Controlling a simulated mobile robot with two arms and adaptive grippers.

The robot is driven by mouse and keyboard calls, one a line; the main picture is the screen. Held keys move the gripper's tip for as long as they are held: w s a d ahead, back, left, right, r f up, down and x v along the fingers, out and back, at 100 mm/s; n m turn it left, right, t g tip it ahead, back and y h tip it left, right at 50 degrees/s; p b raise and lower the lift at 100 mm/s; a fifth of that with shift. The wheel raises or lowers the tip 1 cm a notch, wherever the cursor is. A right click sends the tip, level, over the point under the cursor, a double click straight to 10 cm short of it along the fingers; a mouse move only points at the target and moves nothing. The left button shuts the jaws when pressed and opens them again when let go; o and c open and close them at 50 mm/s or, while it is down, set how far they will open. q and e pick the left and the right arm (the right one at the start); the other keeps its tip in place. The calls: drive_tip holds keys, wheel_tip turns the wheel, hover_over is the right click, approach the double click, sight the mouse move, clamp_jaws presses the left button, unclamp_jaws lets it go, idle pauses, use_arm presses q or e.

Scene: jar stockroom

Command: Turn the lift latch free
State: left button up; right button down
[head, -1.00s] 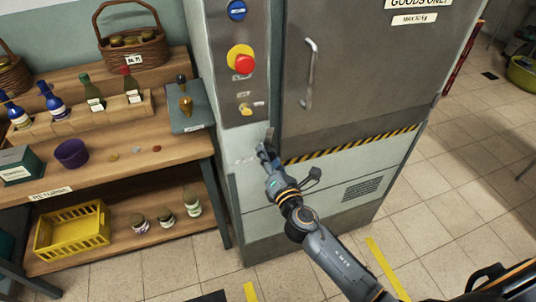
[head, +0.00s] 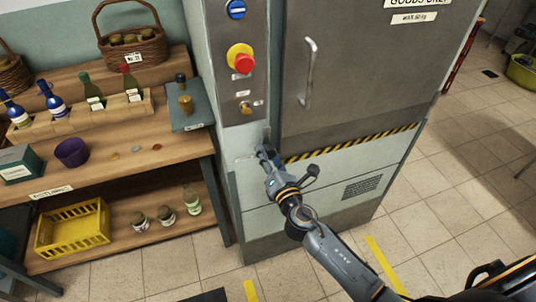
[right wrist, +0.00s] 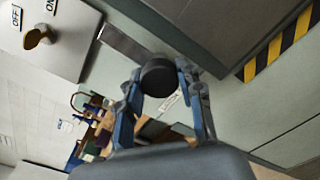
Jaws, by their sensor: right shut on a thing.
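The lift (head: 350,75) is a tall grey cabinet with a steel door and an upright handle (head: 308,75). The latch is a grey bar (right wrist: 124,45) ending in a dark round knob (right wrist: 158,78), low beside the door's left edge. My right gripper (head: 265,152) is at this latch. In the right wrist view its two fingers (right wrist: 160,90) are on either side of the knob, shut on it. In the head view the fingers hide most of the knob. My left gripper is not in view.
Above the latch, the control panel has a red button (head: 242,60) and a brass ON/OFF switch (head: 245,107). A wooden shelf (head: 150,165) with bottles, a purple bowl (head: 72,152) and a yellow crate (head: 75,230) stands left.

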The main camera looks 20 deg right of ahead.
drive_tip(key=c, duration=0.8)
unclamp_jaws()
drive_tip(key=shift+d+r, duration=0.15)
drive_tip(key=shift+d, duration=0.1)
drive_tip(key=shift+c, duration=0.2)
drive_tip(key=shift+s+a, duration=0.1)
drive_tip(key=shift+s, duration=0.4)
drive_tip(key=s, duration=1.1)
drive_tip(key=shift+d, duration=0.25)
